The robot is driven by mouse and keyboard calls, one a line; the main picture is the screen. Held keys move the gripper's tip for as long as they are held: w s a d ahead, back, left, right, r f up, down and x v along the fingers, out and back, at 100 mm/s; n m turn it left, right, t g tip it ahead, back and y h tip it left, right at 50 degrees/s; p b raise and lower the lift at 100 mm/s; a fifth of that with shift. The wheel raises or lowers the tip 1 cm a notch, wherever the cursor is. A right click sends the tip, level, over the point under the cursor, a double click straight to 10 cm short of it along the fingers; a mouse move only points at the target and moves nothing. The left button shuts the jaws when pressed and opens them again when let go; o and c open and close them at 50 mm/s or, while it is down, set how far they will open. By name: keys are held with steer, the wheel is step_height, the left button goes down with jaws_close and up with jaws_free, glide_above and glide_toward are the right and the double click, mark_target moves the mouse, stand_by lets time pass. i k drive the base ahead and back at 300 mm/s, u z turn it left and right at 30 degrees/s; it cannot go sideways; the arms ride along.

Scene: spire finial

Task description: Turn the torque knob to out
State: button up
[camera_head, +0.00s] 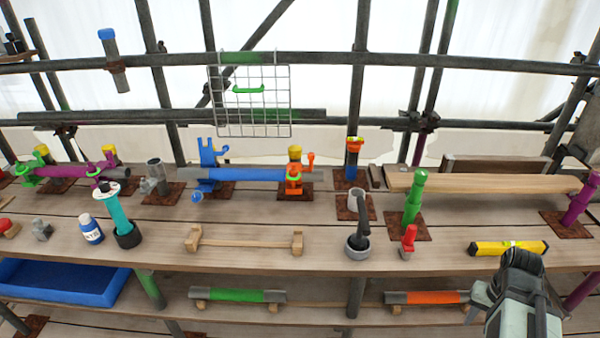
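No part is clearly readable as the torque knob. A teal upright tool (116,215) with a white and black dial-like top (105,191) stands tilted in a black cup (127,236) on the left of the bench. Its markings are too small to read, so I cannot tell its setting. My gripper (484,298) is at the lower right, in front of the bench edge and far from the teal tool. Its fingers are mostly hidden by its own body, and I see nothing held in it.
A blue-white bottle (91,230) stands left of the teal tool. A wooden rest (245,240), a dark cup with a grey tube (358,245), a red-topped piece (408,241) and a yellow level (508,248) line the front. Scaffold poles stand behind.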

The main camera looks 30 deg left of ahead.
mark_target(104, 186)
steer(key=z, duration=0.85)
steer(key=k, duration=1.55)
steer(key=u, duration=1.9)
steer(key=i, duration=1.05)
steer(key=z, duration=0.05)
